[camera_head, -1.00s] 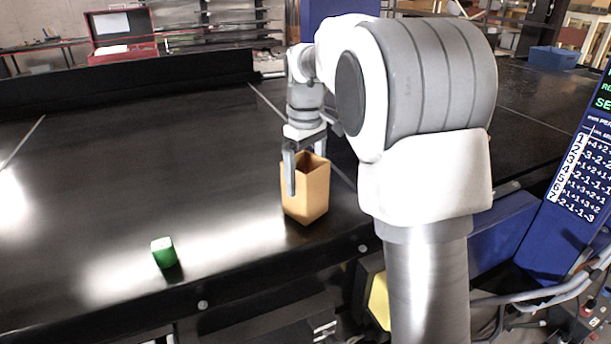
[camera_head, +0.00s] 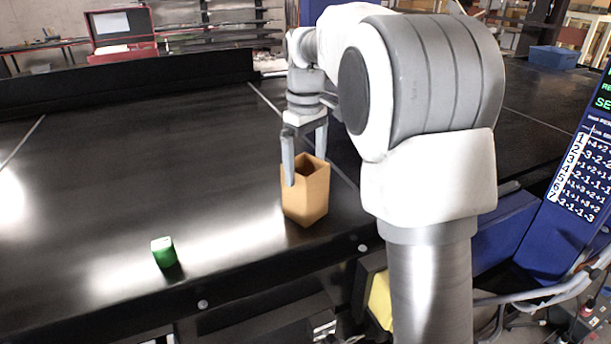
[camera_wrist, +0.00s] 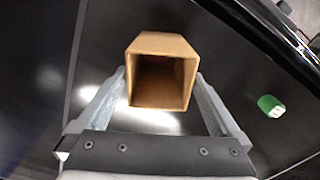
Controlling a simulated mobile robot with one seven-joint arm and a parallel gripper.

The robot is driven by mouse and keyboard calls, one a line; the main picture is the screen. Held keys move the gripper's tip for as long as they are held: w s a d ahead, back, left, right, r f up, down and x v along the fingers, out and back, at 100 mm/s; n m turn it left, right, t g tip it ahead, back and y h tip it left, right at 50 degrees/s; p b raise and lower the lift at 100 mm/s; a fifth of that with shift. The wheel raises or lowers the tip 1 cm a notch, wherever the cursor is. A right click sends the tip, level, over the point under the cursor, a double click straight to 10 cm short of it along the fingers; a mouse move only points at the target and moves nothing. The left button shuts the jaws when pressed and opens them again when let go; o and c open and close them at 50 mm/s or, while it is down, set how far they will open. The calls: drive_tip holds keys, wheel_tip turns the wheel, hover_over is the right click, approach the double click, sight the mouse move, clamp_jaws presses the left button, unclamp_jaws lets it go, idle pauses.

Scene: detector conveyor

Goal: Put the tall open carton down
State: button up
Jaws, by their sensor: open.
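The tall open carton (camera_head: 306,196) is tan and stands upright on the black conveyor near its front edge. Its open top faces up. In the wrist view the carton (camera_wrist: 160,45) shows its open mouth and hollow inside. My gripper (camera_head: 305,170) is open above it, with the fingertips at about the height of the carton's upper part. In the wrist view the fingers of my gripper (camera_wrist: 160,78) lie to either side of the carton's mouth, with a gap on at least the left side.
A blue panel with number lists (camera_head: 575,190) stands at the right.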

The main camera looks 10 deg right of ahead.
wheel_tip(320, 180, up, 8)
drive_tip(key=r, duration=0.1)
drive_tip(key=s+m+t, duration=0.3)
drive_tip(key=s, duration=1)
drive_tip(key=s+f+m+t, duration=0.1)
drive_tip(key=s+f+m, duration=0.1)
drive_tip(key=s+f, duration=0.2)
drive_tip(key=s+f+m+t, duration=0.1)
drive_tip(key=s+f, duration=0.3)
drive_tip(key=s, duration=0.6)
drive_tip(key=shift+s+f+m+t+p, duration=0.2)
drive_tip(key=shift+f+m+t+p, duration=0.1)
drive_tip(key=shift+f+m, duration=0.1)
drive_tip(key=shift+f+b, duration=0.85)
drive_tip(key=shift+b, duration=0.05)
